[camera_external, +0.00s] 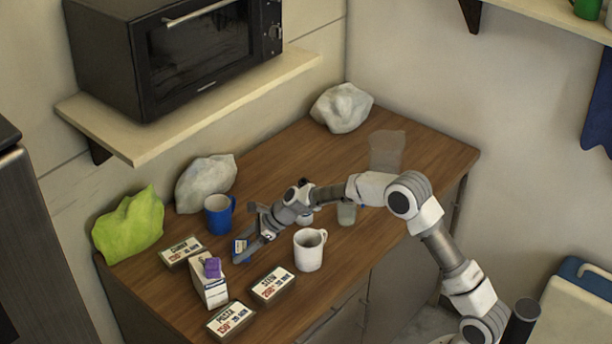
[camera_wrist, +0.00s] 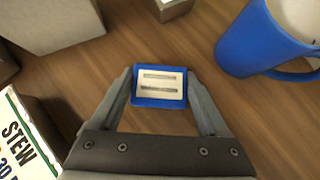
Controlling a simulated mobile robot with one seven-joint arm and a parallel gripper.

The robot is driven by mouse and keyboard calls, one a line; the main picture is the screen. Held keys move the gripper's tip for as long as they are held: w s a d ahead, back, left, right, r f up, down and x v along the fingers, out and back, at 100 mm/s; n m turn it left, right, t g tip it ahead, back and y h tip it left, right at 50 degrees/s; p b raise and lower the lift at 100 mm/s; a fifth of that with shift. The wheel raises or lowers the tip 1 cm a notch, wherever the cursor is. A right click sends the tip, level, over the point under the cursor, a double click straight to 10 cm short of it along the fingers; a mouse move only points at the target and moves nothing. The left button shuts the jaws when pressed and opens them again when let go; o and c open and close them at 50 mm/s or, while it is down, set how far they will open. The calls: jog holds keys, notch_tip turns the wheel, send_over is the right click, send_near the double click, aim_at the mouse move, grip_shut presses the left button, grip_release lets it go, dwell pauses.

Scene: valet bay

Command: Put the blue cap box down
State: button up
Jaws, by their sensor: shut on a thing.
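The blue cap box is a small blue box with a white label, seen in the wrist view (camera_wrist: 160,101) between my fingers and in the external view (camera_external: 239,245). My gripper (camera_external: 243,250) is shut on it, with one finger on each side; it also shows in the wrist view (camera_wrist: 160,86). The box is low over the wooden counter (camera_external: 270,180), its labelled face toward the wrist camera. I cannot tell whether its underside touches the counter.
A blue mug (camera_external: 219,215) stands behind my gripper and a white mug (camera_external: 309,250) to its right. Labelled meal boxes (camera_external: 272,285) (camera_external: 181,252) and a purple-capped carton (camera_external: 211,287) are nearby. A clear jug (camera_external: 386,150) stands farther back. Bare counter surrounds the held box.

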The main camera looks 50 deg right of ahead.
jog(key=o, duration=1.2)
jog(key=shift+o, duration=0.2)
jog(key=shift+s+d+r, duration=0.1)
jog(key=shift+d+r, duration=0.1)
jog(key=shift+r, duration=0.25)
jog(key=s+d+r+n+h+p, duration=0.1)
jog(key=s+d+r+n, duration=0.2)
jog(key=s+r, duration=0.4)
jog(key=s+d+r+n+p, duration=0.1)
jog(key=s+d+r+n, duration=0.1)
jog(key=s+r+n, duration=0.4)
jog(key=s+d+r+n+h, duration=0.1)
jog(key=s+d+n+h, duration=0.1)
jog(key=s+n, duration=0.7)
jog(key=s+d+r+n+h, duration=0.1)
jog(key=s+d+n+h, duration=0.2)
jog(key=s+n, duration=0.6)
jog(key=s+d, duration=0.2)
jog(key=s, duration=1.2)
jog(key=shift+g, duration=0.4)
